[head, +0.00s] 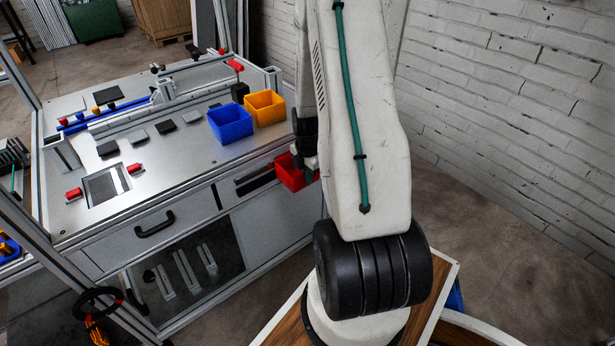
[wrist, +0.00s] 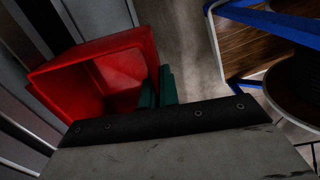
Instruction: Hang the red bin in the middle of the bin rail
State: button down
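The red bin (head: 289,172) is beside the front right of the workbench, below its top edge and partly hidden by my arm. In the wrist view the red bin (wrist: 95,70) is tilted, with its open inside showing. My gripper (head: 308,176) is at the bin's right side. In the wrist view my gripper's green fingers (wrist: 158,88) are close together at the bin's right wall, one seemingly on each side of it. The bin appears held clear of the floor. I cannot clearly make out the bin rail.
A blue bin (head: 230,122) and a yellow bin (head: 265,107) stand side by side on the right part of the workbench (head: 190,160). A black drawer handle (head: 155,224) sticks out of the bench front. A brick wall (head: 510,100) is on the right.

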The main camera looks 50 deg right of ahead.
jog(key=shift+f, duration=0.2)
dwell(0.7)
jog(key=c, duration=1.6)
grip_release()
jog(key=shift+r, duration=0.1)
jog(key=shift+r, duration=4.9)
